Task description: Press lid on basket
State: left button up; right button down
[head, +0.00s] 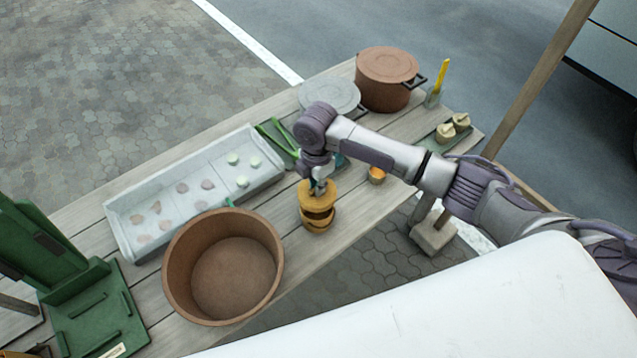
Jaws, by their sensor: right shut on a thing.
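The round tan basket (318,222) stands on the wooden table near its front edge, right of the big brown tub. Its lid (305,200) is at its top, tilted, with a dark gap showing between lid and basket at the front. My right gripper (318,188) reaches down from above and is shut on the lid. The fingertips are partly hidden by the wrist, and I cannot tell how far the lid touches the rim at the back. My left gripper is not in view.
A big brown tub (178,262) and a grey sectioned tray (118,222) lie to the left. A small orange cup (377,175) stands close right of the basket. A lidded brown pot (383,95) and a grey round lid (328,92) are behind. The table's front edge is near.

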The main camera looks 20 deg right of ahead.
jog(key=shift+f+b, duration=0.75)
jog(key=shift+f, duration=0.15)
notch_tip(320, 180, down, 2)
jog(key=shift+f+b, duration=0.1)
jog(key=shift+b, duration=1.1)
jog(key=shift+f, duration=0.4)
jog(key=shift+f+p, duration=0.1)
jog(key=shift+p, duration=0.2)
jog(key=shift+p, duration=0.35)
jog(key=shift+f, duration=0.3)
jog(key=shift+f, duration=0.15)
dwell(0.4)
